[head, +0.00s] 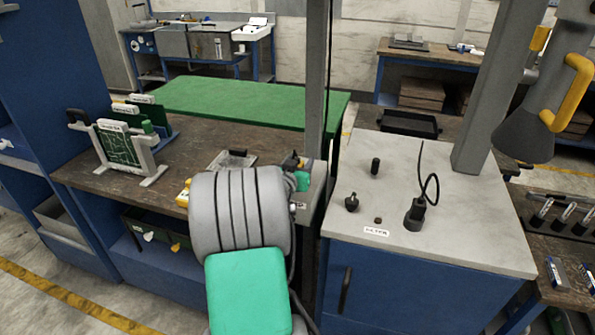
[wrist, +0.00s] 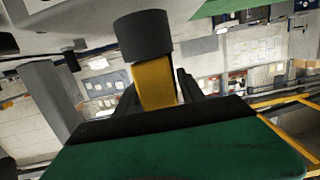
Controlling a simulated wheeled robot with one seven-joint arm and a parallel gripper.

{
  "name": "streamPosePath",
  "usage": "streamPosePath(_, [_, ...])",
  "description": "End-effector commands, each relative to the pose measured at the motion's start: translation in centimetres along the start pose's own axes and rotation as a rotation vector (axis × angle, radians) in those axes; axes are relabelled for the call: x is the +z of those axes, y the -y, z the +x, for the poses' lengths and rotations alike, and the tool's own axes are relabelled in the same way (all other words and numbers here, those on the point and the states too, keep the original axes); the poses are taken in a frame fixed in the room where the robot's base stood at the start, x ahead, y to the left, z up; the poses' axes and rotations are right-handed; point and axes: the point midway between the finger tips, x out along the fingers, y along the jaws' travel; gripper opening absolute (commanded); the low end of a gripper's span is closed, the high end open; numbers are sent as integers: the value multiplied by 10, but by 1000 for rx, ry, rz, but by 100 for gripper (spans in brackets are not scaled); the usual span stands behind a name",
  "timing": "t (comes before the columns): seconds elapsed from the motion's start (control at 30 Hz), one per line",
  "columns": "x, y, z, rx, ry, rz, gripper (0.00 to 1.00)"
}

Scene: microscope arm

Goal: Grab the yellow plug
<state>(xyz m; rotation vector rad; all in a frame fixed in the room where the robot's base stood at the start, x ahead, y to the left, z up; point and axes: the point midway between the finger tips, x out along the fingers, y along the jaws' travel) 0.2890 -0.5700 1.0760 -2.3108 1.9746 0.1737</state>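The yellow plug (wrist: 155,84), a yellow block with a wide black round end (wrist: 143,35), stands upright in the middle of the wrist view. My gripper (wrist: 158,92) has its dark fingers on both sides of the yellow part, and they look closed on it. The plug's lower end is hidden behind the black and green front of my gripper. In the head view my own arm hides most of the gripper. A small dark and yellow bit shows just above the arm, too small to tell apart.
A pale worktop (head: 455,235) on a blue cabinet stands at the right, with a black plug with a looped cable (head: 414,214) and small black knobs. A grey post (head: 316,80) rises behind my arm. A brown bench (head: 85,172) at the left holds green boards in stands.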

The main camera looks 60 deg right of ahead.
Motion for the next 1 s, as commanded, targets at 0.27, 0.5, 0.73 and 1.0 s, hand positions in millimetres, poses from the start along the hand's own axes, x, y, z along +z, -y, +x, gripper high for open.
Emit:
streamPosePath(0.27, [0, 0, 0, 0, 0, 0, 23])
streamPosePath(0.5, [0, 0, 0, 0, 1, 0, 3])
streamPosePath(0.73, [0, 0, 0, 0, 0, 0, 0])
streamPosePath(1.0, [-4, 0, 0, 0, -1, 2, 0])
